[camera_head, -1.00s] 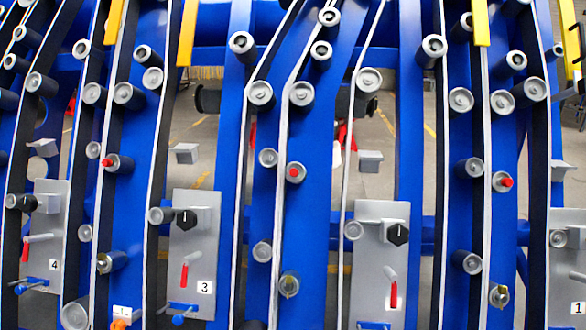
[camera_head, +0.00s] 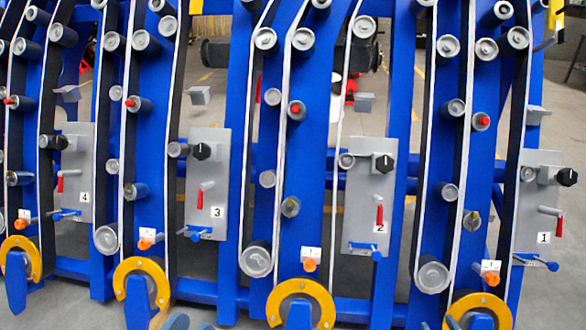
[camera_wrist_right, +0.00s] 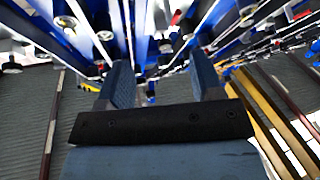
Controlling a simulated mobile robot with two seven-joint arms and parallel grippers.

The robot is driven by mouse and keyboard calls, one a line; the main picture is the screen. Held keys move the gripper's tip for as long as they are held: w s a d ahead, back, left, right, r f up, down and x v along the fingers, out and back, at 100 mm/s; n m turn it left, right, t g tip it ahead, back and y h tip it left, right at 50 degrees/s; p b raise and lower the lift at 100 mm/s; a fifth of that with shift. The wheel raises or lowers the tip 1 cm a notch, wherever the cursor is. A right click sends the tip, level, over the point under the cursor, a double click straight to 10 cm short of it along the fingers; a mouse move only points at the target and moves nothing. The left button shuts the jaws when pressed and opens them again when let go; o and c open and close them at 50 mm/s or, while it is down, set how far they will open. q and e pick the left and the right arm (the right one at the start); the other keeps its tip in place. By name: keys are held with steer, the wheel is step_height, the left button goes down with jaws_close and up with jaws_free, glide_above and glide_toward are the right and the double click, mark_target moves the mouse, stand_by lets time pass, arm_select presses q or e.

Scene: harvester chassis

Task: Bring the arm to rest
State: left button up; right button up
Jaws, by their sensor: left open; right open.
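My right gripper (camera_wrist_right: 163,72) fills the middle of the right wrist view, with two blue fingers spread apart and an empty gap. It points toward the blue chassis (camera_head: 226,110), which spans the head view. I cannot tell the exact distance between either gripper and the chassis.
Grey panels numbered 4 (camera_head: 76,190), 3 (camera_head: 206,160), 2 (camera_head: 369,220) and 1 (camera_head: 535,210) carry black knobs and red levers. Yellow ring parts (camera_head: 140,275) line the bottom. Rollers and belts cover the frame. Grey floor (camera_head: 560,285) shows at the right.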

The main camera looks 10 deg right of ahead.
steer(key=d+r+n, duration=0.2)
steer(key=d, duration=0.3)
steer(key=s+a+r+n+g+y, duration=0.1)
steer(key=s+a+r+y, duration=0.2)
steer(key=a, duration=0.6)
steer(key=a+r+n+g+y, duration=0.1)
steer(key=a+r+y, duration=0.4)
steer(key=a, duration=0.4)
steer(key=s+a+r+m, duration=0.2)
steer(key=s+a+r, duration=0.2)
steer(key=a+r, duration=0.6)
steer(key=s+a+r+m, duration=0.1)
steer(key=s+a+r, duration=0.4)
steer(key=a+r, duration=0.5)
steer(key=w+d+r+m+g+h+p, duration=0.2)
steer(key=d+r+p, duration=0.5)
steer(key=p, duration=1.4)
arm_select(q)
steer(key=s+a+r+g+y+p, duration=0.4)
steer(key=a+r+g+y+p, duration=0.2)
steer(key=p, duration=1.2)
steer(key=shift+s+a+r, duration=0.15)
steer(key=shift+a+r, duration=0.7)
steer(key=shift+a, duration=0.2)
arm_select(e)
steer(key=s+d+r+n+g+h, duration=0.1)
steer(key=s+d+r+g+h, duration=0.2)
steer(key=s, duration=0.2)
steer(key=shift+s+d, duration=0.15)
steer(key=shift+s, duration=0.05)
